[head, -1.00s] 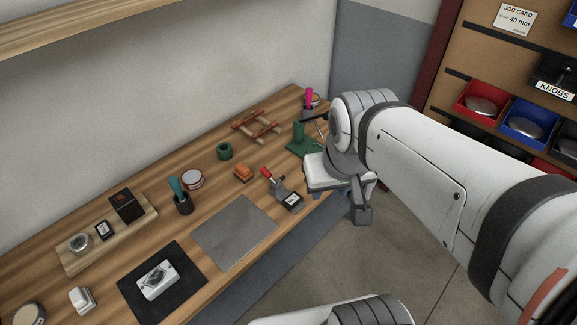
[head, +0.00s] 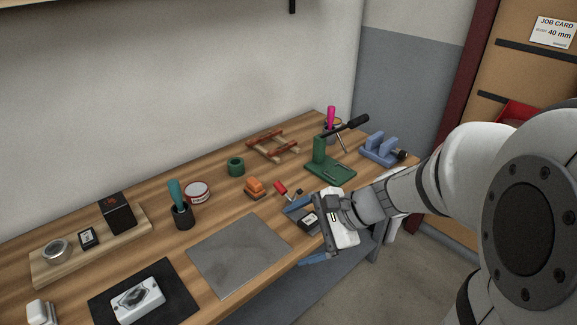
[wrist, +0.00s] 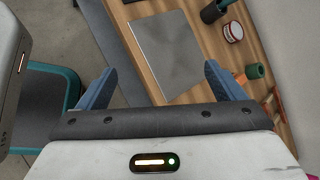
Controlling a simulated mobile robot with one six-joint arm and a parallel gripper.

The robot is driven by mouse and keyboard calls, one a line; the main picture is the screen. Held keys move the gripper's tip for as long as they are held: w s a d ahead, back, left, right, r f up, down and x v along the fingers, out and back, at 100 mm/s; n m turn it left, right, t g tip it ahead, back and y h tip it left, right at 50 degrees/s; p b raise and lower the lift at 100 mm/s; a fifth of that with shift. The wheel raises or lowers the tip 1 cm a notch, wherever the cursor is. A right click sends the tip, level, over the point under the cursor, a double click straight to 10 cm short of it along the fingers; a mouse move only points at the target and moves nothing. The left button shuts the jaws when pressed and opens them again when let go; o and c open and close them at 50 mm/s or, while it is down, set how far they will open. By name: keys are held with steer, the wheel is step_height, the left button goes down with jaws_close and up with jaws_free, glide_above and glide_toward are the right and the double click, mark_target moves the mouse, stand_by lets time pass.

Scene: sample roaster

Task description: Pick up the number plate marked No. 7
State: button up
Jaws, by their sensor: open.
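Two small dark plates with white faces show in the head view, their marks too small to read, so I cannot tell which is No. 7. One plate (head: 308,219) is near the bench's front edge, beside a red-handled clamp (head: 283,189). The other plate (head: 89,238) is on a wooden board (head: 50,267) at the left. My gripper (head: 306,233) is open at the bench's front edge, its blue fingers either side of the near plate in the picture; the depth gap is unclear. In the wrist view my gripper (wrist: 160,73) has nothing visible between its fingers.
A grey sheet (head: 238,254) lies left of my gripper. A green stand (head: 329,168) and a blue vise (head: 381,149) are behind it. An orange block (head: 255,187), a dark cup (head: 181,216) and a black mat (head: 173,285) are also on the wooden bench.

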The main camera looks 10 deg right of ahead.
steer(key=w+d+f+m+t+y+b, duration=0.2)
steer(key=w+d+f+m+t+b, duration=0.2)
steer(key=w+f+m+b, duration=0.55)
steer(key=m+t+h+b, duration=0.2)
steer(key=m+t+b, duration=0.3)
steer(key=m+t, duration=0.1)
glide_toward(316, 223)
steer(key=x, duration=0.3)
steer(key=b+x, duration=0.2)
steer(key=x, duration=0.5)
steer(key=shift+r, duration=0.1)
steer(key=c, duration=1.2)
